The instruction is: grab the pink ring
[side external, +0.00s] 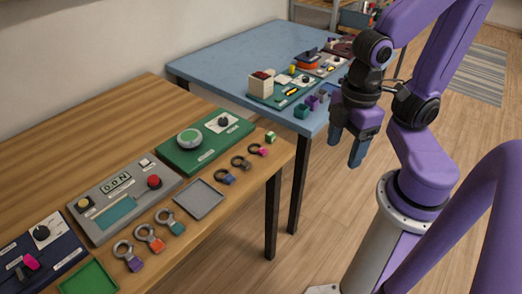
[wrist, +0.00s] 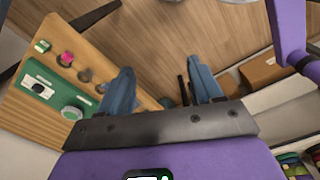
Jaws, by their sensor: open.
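The pink ring (side external: 261,151) lies near the right end of the wooden table. It has a grey loop and a pink tab. It also shows at the upper left of the wrist view (wrist: 66,58). My gripper (side external: 347,148) is open and empty, with its blue fingers pointing down beyond the table's right edge, well apart from the ring. In the wrist view the open fingers (wrist: 160,70) have only floor between them, and the ring is to their left.
A green-and-white cube (side external: 270,137) sits just beyond the pink ring. Other rings with coloured tabs, such as a blue one (side external: 226,177), line the wooden table's (side external: 262,190) front edge. A green panel (side external: 178,160) stands behind. A blue table (side external: 225,66) holds more items.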

